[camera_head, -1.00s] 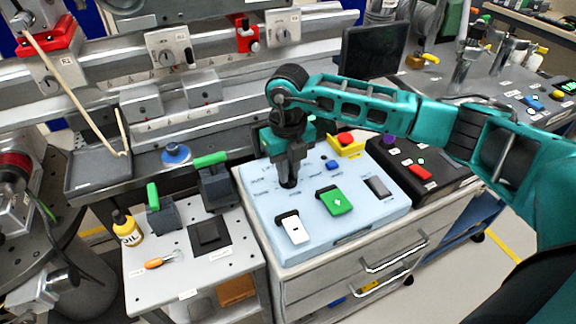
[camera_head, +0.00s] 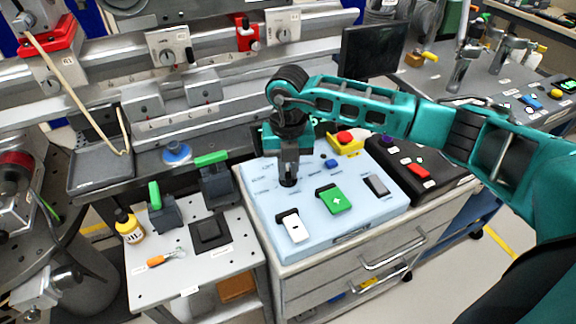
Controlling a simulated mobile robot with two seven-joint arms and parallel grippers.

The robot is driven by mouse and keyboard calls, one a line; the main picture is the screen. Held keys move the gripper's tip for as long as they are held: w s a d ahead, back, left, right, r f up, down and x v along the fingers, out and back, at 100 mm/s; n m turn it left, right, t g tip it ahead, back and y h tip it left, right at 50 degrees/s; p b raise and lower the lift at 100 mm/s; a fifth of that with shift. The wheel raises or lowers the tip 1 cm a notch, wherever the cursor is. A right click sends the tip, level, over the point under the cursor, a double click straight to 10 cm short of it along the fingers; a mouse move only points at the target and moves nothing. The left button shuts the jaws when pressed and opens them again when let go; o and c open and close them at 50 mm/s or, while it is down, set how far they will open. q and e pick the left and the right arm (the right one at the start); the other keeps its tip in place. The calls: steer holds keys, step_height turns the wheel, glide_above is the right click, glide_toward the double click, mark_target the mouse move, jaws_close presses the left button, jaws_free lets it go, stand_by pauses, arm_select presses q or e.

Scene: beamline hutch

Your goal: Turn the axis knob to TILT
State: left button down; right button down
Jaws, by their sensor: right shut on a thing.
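The axis knob (camera_head: 288,183) is a small dark knob on the light blue control panel (camera_head: 330,229), towards the panel's back left. My right gripper (camera_head: 288,178) points straight down over it and is shut on it. The fingers hide most of the knob, so its pointer direction cannot be told. Small printed labels sit around the knob, too small to read surely. My left gripper is not in view.
The panel also carries a green switch (camera_head: 334,200), a white switch (camera_head: 293,228), a grey switch (camera_head: 376,186) and a blue button (camera_head: 331,163). A red emergency button (camera_head: 344,137) on a yellow box stands behind. A black box (camera_head: 425,165) is at right.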

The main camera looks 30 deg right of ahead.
mark_target(288, 172)
steer(key=c, duration=1.1)
jaws_free()
step_height(288, 172, up, 13)
